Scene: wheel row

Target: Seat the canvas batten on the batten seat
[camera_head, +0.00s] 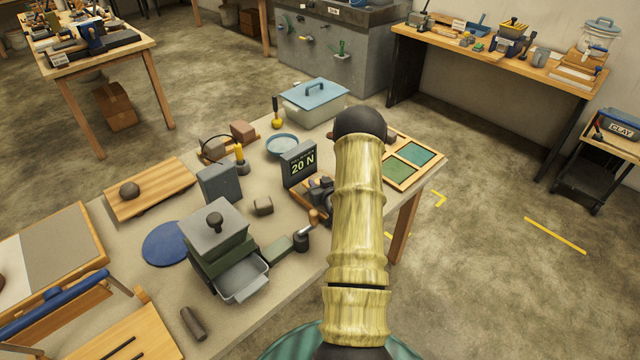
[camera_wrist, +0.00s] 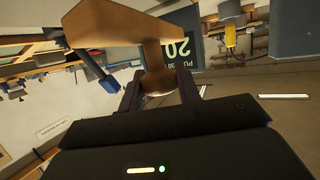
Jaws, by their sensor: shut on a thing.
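In the wrist view, my gripper (camera_wrist: 158,86) is shut on the stem of a brown wooden piece, which I take to be the canvas batten (camera_wrist: 114,22). Its wide bar lies beyond the fingers, toward the upper left of the picture. The lower end of the stem is between the two dark fingers. In the head view, my own arm covers much of the gripper area, and I cannot clearly make out the batten there. I cannot tell for sure which thing is the batten seat. A wooden board with a grey sheet (camera_head: 62,243) lies at the left.
A dark display reading "20 N" (camera_head: 299,165) stands close to my gripper; it also shows in the wrist view (camera_wrist: 180,50). A green box (camera_head: 216,236), a grey tray (camera_head: 243,280), a blue disc (camera_head: 166,243) and a wooden board (camera_head: 150,188) crowd the table.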

